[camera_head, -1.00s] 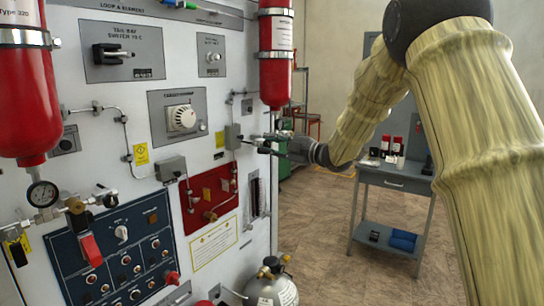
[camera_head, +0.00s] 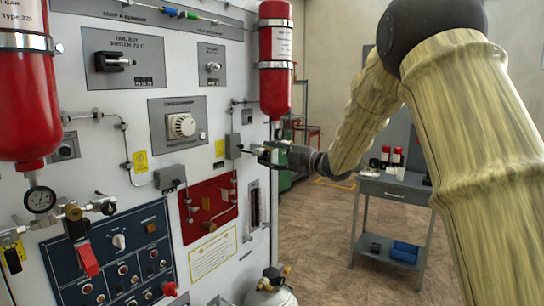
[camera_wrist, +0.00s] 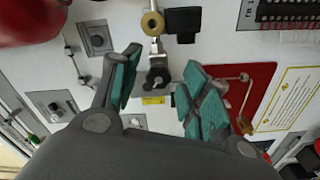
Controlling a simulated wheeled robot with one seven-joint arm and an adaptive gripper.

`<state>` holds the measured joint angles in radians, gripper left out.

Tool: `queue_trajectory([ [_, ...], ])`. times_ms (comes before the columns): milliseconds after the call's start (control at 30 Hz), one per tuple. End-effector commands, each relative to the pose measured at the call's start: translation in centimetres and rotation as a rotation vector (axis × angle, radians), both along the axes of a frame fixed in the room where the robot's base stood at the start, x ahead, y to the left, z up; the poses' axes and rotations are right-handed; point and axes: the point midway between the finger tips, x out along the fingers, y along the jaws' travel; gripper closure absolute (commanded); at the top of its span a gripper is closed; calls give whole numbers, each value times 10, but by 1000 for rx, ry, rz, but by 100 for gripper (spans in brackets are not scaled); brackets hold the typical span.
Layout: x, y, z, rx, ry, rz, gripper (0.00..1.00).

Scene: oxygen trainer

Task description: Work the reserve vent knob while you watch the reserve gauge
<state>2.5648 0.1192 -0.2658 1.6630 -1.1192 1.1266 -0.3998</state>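My gripper (camera_head: 264,152) is beside the panel, just below the right red cylinder (camera_head: 275,60). In the wrist view my gripper (camera_wrist: 162,88) is open, its two teal-padded fingers apart. A small dark knob-like fitting (camera_wrist: 157,76) shows between and beyond the fingers; I see no contact. A brass round part (camera_wrist: 152,24) and a black block (camera_wrist: 183,22) sit above it. A round gauge (camera_head: 40,200) hangs under the left red cylinder (camera_head: 28,85); its reading is too small to tell. The labels do not show which knob or gauge is the reserve one.
A grey work table (camera_head: 395,187) stands behind my arm. Open floor lies between.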

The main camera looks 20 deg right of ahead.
Motion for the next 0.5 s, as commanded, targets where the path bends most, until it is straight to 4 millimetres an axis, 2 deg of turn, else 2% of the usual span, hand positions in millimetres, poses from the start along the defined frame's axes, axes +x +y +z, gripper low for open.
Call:
queue_trajectory([
  [267, -2, -2, 1, 1, -1, 0, 55],
  [500, -25, -20, 1, 1, -1, -2, 55],
])
